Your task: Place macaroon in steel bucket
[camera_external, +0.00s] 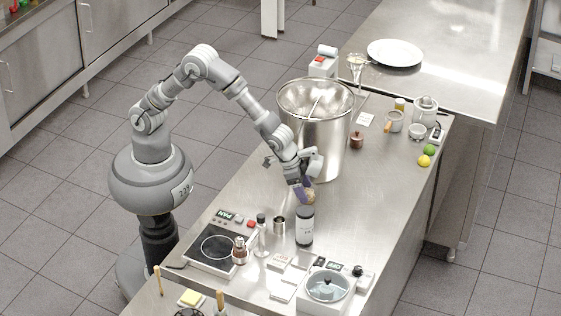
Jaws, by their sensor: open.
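The steel bucket (312,140) is a large shiny round vessel standing upright on the steel counter, with a long utensil showing inside its open mouth. My gripper (305,188) points down just in front of the bucket's lower front side, outside it, above a dark jar with a pale label (305,228). My gripper is open. A small tan and purple round thing (309,196) shows at the fingertips, over the jar's top. It may be the macaroon, but it is too small to be sure. I cannot tell whether the fingers or the jar touch it.
A lime (429,150) and a lemon (424,161) lie at the right edge. A white plate (395,53) sits farther back.

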